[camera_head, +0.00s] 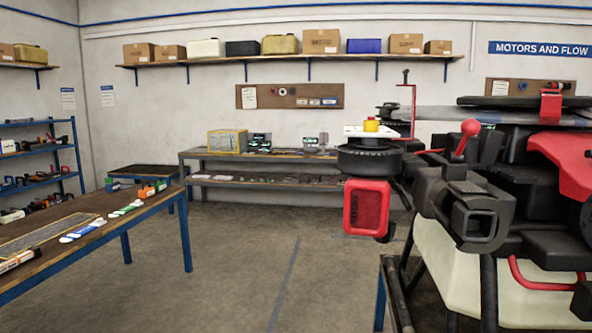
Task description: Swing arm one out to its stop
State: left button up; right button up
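The spray drone (565,160) fills the right side, with a black and red body over a cream tank (440,262). A black square hollow fitting (476,222) faces me at its near corner. A red-knobbed lever (466,136) stands upright just above that fitting. To the left is a round black motor-like part (368,163) with a red box (366,208) below it. I cannot tell for sure which part is arm one, or how its far end joins the body. Neither of my grippers is in view.
A blue-legged table (112,205) with small parts stands at the left. A workbench (258,155) stands along the back wall, with a loaded wall shelf (290,60) above. A stand with dark tubes (396,293) is below the drone. The floor (240,255) between is clear.

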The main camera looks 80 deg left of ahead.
aim_at(368, 189)
jog(key=u, duration=2.2)
